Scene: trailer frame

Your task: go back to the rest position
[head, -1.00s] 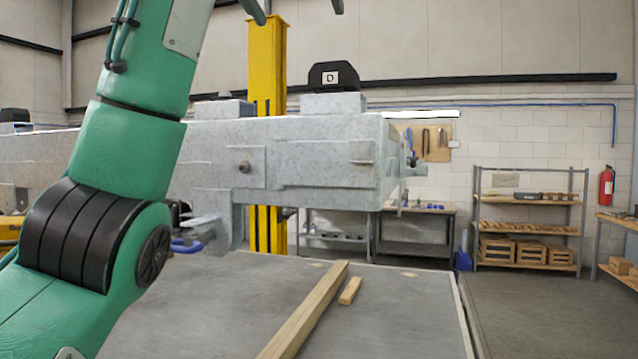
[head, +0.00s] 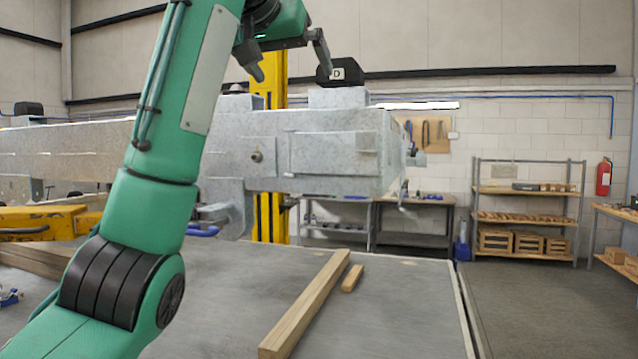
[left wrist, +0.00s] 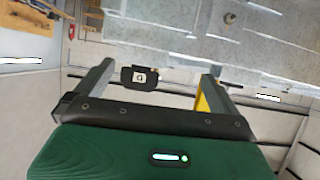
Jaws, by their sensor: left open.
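My left gripper (head: 292,70) is high up, above the grey galvanised trailer frame (head: 322,150) in the head view. Its two fingers are spread apart with nothing between them. In front of the black block marked D (head: 345,72), one finger partly covers the block. In the left wrist view my gripper (left wrist: 152,82) also shows open and empty. The black block (left wrist: 139,78) appears between its fingers there, apart from them in the background. The frame (left wrist: 215,45) fills the top of that view. My right gripper is not in view.
A grey table (head: 390,310) below carries a long wooden beam (head: 305,305) and a short wooden piece (head: 352,278). A yellow post (head: 270,215) stands behind the frame. A shelf with crates (head: 527,210) stands at the back right.

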